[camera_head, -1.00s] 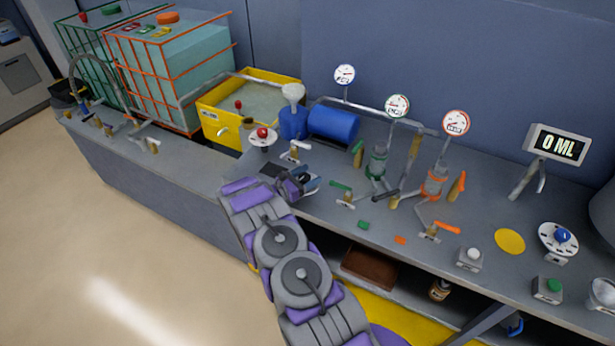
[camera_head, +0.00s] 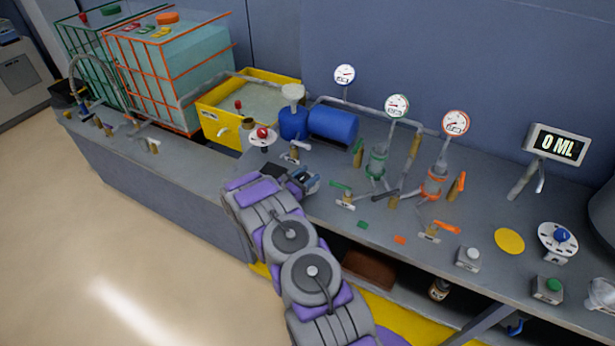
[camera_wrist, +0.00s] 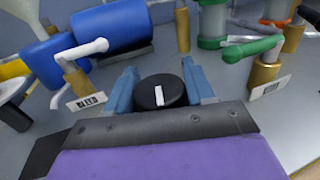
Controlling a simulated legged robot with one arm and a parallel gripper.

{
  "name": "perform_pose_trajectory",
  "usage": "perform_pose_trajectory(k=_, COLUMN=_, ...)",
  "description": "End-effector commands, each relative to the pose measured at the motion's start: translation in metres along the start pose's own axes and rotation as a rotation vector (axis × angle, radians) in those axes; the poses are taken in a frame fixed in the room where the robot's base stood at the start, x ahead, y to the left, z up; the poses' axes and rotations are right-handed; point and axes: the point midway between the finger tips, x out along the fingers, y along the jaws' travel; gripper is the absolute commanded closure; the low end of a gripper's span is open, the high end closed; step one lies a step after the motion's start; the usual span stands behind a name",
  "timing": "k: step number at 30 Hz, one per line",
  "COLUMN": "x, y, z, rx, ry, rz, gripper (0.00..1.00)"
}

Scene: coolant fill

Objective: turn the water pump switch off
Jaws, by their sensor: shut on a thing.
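My gripper (camera_head: 305,182) is over the bench near its front edge, in front of the blue pump (camera_head: 333,124). In the wrist view, my gripper's blue fingers (camera_wrist: 162,92) are closed around a black round knob (camera_wrist: 160,98) with a white mark. The mark points roughly away from my wrist, slightly tilted. This knob appears to be the water pump switch, but no label on it shows. The knob's lower part and base are hidden by my gripper. In the head view, my gripper covers the knob.
A white-handled valve labelled BLEED (camera_wrist: 90,50) stands just left of my gripper. A green-handled valve (camera_wrist: 252,48) is close on the right. A dial with a red knob (camera_head: 263,133) sits farther left. A display (camera_head: 558,144) reads 0 ML.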

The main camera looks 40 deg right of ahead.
Motion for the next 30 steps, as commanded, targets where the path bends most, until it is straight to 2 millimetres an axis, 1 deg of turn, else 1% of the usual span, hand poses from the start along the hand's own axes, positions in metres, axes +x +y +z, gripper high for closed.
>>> perform_pose_trajectory(k=18, x=0.0003, y=0.0063, z=-0.0006, rx=-0.005, ry=-0.008, rz=0.447, gripper=0.78)
perform_pose_trajectory(k=30, x=-0.0024, y=0.0092, z=-0.001, rx=-0.006, ry=-0.002, rz=0.702, gripper=0.78)
